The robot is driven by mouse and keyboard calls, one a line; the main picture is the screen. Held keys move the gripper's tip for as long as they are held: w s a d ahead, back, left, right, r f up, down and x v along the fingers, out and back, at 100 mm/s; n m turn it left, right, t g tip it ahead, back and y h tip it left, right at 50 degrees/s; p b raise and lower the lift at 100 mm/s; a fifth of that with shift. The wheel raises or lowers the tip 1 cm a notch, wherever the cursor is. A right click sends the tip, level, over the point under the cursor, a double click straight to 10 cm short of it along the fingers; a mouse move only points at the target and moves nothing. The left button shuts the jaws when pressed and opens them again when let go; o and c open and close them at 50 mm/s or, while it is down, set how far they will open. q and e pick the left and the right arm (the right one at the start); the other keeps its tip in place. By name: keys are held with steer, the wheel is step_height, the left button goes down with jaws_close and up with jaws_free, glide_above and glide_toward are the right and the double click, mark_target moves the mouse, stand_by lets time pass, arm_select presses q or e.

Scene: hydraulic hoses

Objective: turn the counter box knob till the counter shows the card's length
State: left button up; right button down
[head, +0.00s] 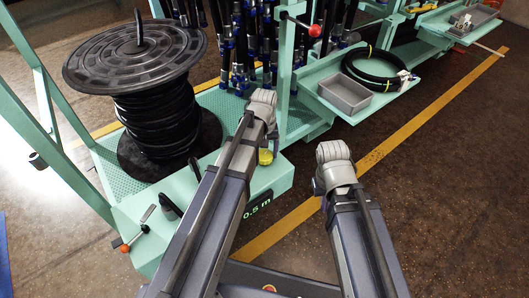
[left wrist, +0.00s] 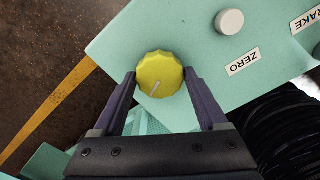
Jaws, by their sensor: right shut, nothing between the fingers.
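The yellow scalloped knob (left wrist: 159,74), with a pale pointer mark, sits on the teal counter box (left wrist: 120,45). In the left wrist view the fingers of my left gripper (left wrist: 159,75) flank the knob closely on both sides. I cannot tell whether they press on it. In the head view the knob (head: 265,157) shows just below my left wrist, which hides the fingers. A dark display (head: 257,204) on the box front shows "0.5 m", with my left arm right beside it. My right gripper (head: 320,186) is shut and empty, right of the box; its fingers are mostly hidden. I cannot make out a readable card.
A white button (left wrist: 230,22) sits near the ZERO label (left wrist: 243,62). A black hose reel (head: 150,110) stands at left, near an orange-tipped lever (head: 134,238). Hanging hoses (head: 240,45) stand behind. A grey bin (head: 344,93) and coiled hose (head: 372,68) lie on a right-hand shelf.

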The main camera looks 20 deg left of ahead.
arm_select(q)
steer(key=c, duration=0.9)
steer(key=shift+o, duration=0.2)
steer(key=shift+n, duration=2.9)
steer(key=o, duration=1.3)
